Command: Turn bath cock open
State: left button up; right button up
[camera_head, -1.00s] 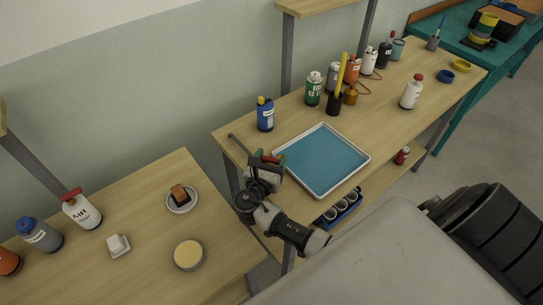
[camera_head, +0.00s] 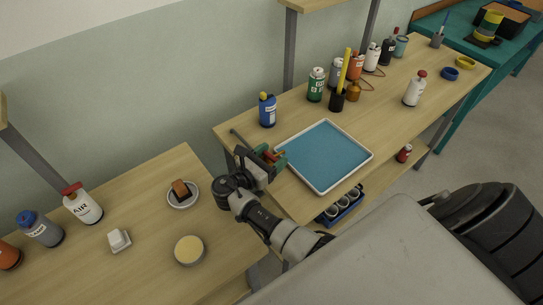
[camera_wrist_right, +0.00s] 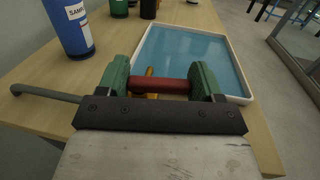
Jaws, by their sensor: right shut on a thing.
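The bath cock's red handle bar (camera_wrist_right: 158,85) lies crosswise between the two green finger pads of my right gripper (camera_wrist_right: 160,83) in the right wrist view. The gripper is shut on it, with a pad at each end. A small orange part (camera_wrist_right: 150,72) shows just behind the bar. A grey pipe (camera_wrist_right: 45,93) sticks out to the left. In the head view my right gripper (camera_head: 268,157) is at the near left corner of the blue-filled white tray (camera_head: 325,156). The cock's body is mostly hidden by the gripper. My left gripper is not in view.
A blue bottle (camera_head: 267,111) stands behind the cock, also near in the right wrist view (camera_wrist_right: 70,27). Several bottles and a dark cup (camera_head: 337,102) line the back. A nearer table holds a saucer (camera_head: 183,194) and a yellow-topped round dish (camera_head: 189,250).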

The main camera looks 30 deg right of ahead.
jog(key=o, duration=0.9)
jog(key=shift+o, duration=0.2)
jog(key=shift+a, duration=0.35)
jog(key=b+v, duration=0.2)
jog(key=v, duration=0.8)
jog(key=shift+s, duration=0.1)
